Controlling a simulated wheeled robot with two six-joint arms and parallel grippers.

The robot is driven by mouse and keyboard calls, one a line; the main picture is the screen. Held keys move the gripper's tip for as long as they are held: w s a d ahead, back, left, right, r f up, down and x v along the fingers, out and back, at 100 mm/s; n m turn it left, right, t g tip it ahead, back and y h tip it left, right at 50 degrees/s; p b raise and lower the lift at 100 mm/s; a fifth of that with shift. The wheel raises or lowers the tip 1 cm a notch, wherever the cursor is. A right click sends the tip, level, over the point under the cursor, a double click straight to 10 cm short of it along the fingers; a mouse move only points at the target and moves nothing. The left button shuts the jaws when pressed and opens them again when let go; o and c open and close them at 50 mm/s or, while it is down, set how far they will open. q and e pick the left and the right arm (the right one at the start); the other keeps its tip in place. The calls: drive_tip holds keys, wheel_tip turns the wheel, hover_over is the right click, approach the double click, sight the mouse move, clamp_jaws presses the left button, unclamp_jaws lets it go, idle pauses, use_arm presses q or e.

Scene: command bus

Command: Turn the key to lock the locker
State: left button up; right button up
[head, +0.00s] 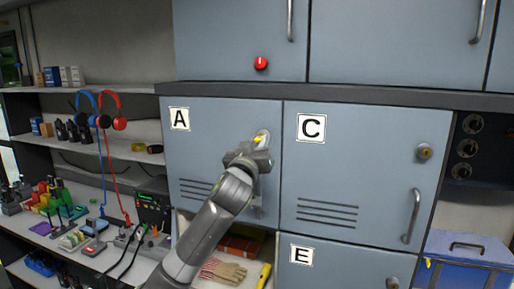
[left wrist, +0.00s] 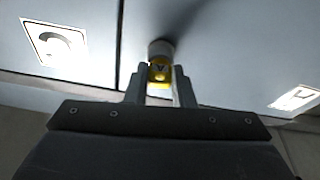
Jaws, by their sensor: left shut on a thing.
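The locker with door A (head: 215,140) is grey-blue and looks closed. A yellow key (head: 259,139) sits at the lock near the door's right edge. My left gripper (head: 258,147) is at that lock, its fingers shut on the key. In the left wrist view the yellow key (left wrist: 159,72) lies between the two fingertips, in front of the round lock (left wrist: 161,48). The gripper hides most of the lock and part of the door handle (head: 259,211) in the head view. My right gripper is not in view.
Locker door C (head: 365,165) stands right of door A, with its own lock (head: 424,151) and handle (head: 411,216). Door E (head: 335,268) is below it. A red knob (head: 261,63) is above. Gloves (head: 222,270) lie in an open bay below. Headphones (head: 113,108) hang at left.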

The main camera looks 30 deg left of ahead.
use_arm(q)
drive_tip(key=shift+n+y, duration=0.3)
drive_tip(key=shift+n, duration=0.8)
drive_tip(key=shift+g+b, duration=0.3)
drive_tip(key=shift+d+r+n+g+y+b, duration=0.1)
drive_tip(key=shift+n+g+y+b, duration=0.2)
drive_tip(key=shift+n, duration=0.85)
drive_tip(key=shift+d+n+g+y+b, duration=0.1)
drive_tip(key=shift+n+y+b, duration=0.3)
drive_tip(key=shift+n, duration=0.75)
